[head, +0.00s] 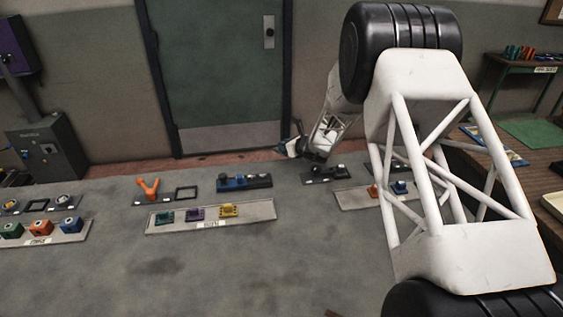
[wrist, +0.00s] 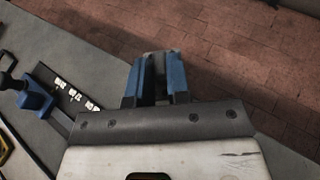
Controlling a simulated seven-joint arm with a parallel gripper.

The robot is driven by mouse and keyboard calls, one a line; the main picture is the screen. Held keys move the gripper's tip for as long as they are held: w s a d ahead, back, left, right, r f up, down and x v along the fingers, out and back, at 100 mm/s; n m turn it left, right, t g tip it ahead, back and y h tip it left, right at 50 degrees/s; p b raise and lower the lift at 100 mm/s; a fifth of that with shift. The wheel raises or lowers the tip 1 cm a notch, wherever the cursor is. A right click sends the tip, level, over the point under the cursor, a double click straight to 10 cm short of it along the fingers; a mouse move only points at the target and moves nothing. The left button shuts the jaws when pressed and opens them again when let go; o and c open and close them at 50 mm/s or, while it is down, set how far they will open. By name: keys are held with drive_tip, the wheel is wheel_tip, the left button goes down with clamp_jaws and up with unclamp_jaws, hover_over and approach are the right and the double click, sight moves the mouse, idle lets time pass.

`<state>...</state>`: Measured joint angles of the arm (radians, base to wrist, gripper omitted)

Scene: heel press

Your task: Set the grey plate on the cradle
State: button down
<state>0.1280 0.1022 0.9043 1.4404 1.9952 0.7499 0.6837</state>
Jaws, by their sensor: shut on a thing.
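My gripper (wrist: 159,72) shows two blue fingers in the wrist view, shut on a narrow grey piece (wrist: 160,62) that looks like the grey plate. Most of the plate is hidden between the fingers. In the head view my gripper (head: 291,148) is small, above the back edge of the bench, and the plate cannot be made out there. I cannot tell for sure which fixture is the cradle. A blue-and-black fixture (head: 244,182) stands left of my gripper, and a dark fixture (head: 326,174) lies just in front of it.
The grey bench (head: 250,270) is clear in front. A tray (head: 165,227) holds green, purple and yellow blocks. An orange Y-shaped piece (head: 148,188) and a black square frame (head: 187,194) stand behind it. Beyond the bench edge is red brick floor (wrist: 240,55).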

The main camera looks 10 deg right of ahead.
drive_tip(key=w+d+m+t+h, duration=0.2)
drive_tip(key=w+d+m+h, duration=0.15)
drive_tip(key=w, duration=0.65)
drive_tip(key=w+a+r, duration=0.2)
drive_tip(key=w+a, duration=0.1)
drive_tip(key=a, duration=0.8)
drive_tip(key=s+a+n+g+y, duration=0.2)
drive_tip(key=a+n, duration=0.1)
drive_tip(key=a, duration=0.3)
drive_tip(key=s+a+n+g+y, duration=0.1)
drive_tip(key=s+a+n+y, duration=0.15)
drive_tip(key=a, duration=0.35)
drive_tip(key=s+a+n+g+y, duration=0.1)
drive_tip(key=s+a+n+g, duration=0.2)
drive_tip(key=s+a, duration=0.3)
drive_tip(key=s+a+n+g+y, duration=0.2)
drive_tip(key=s+a, duration=0.3)
drive_tip(key=s, duration=0.3)
drive_tip(key=s+a+n+g+y, duration=0.1)
drive_tip(key=s+a+n+g, duration=0.3)
drive_tip(key=s+a+g, duration=0.1)
drive_tip(key=shift+s+a+f+y, duration=0.1)
drive_tip(key=shift+s+a+y, duration=0.05)
drive_tip(key=shift+s+a, duration=0.4)
drive_tip(key=shift+s+a+y, duration=0.15)
drive_tip(key=shift+s+a, duration=0.15)
drive_tip(key=shift+s, duration=0.45)
drive_tip(key=shift+f, duration=0.2)
drive_tip(key=shift+f, duration=2.2)
